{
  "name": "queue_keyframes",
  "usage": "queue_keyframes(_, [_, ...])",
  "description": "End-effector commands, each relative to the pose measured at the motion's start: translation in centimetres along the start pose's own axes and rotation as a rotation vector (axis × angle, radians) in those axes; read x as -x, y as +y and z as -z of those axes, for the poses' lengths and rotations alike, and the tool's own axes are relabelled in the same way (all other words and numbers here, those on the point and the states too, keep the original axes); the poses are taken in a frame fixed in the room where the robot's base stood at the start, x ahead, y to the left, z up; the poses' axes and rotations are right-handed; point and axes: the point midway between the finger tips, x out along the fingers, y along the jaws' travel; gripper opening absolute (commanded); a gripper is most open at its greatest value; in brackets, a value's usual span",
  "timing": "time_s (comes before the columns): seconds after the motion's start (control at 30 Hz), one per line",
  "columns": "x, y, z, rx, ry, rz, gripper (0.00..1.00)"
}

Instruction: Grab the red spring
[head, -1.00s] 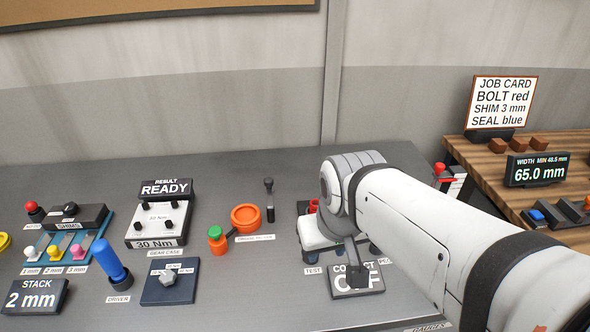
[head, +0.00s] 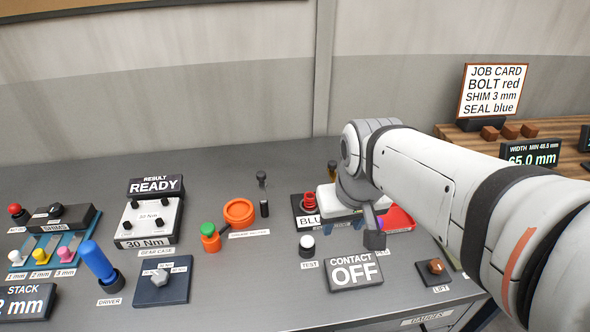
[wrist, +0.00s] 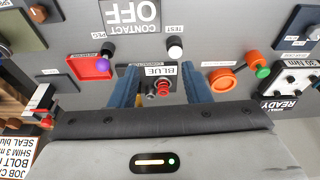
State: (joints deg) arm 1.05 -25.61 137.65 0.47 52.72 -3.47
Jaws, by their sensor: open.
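The red spring (head: 310,200) stands upright on a dark fixture plate with a BLUE sign (head: 308,221), just left of my white wrist in the head view. In the wrist view the red spring (wrist: 163,88) shows between my two blue-grey fingers, close beside a small grey-and-black part (wrist: 151,89). My gripper (wrist: 160,80) is open with nothing held. The spring's lower part is partly hidden, and I cannot tell how far above it the fingers are.
A CONTACT OFF display (head: 354,272) and a white-topped TEST button (head: 306,245) stand in front. A red tray (head: 398,219) lies right of the fixture, partly behind my arm. An orange ring (head: 239,212) is to the left. Bare bench (head: 240,285) lies front left.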

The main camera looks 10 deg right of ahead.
Motion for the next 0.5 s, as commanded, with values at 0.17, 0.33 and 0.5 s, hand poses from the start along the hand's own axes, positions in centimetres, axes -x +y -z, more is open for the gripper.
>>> queue_keyframes(0.17, [-4.4,0.2,6.8,0.095,-0.042,0.018,0.43])
queue_keyframes(0.33, [-9.3,0.6,13.4,0.195,-0.074,0.041,0.43])
queue_keyframes(0.5, [-14.2,0.9,18.5,0.278,-0.099,0.063,0.43])
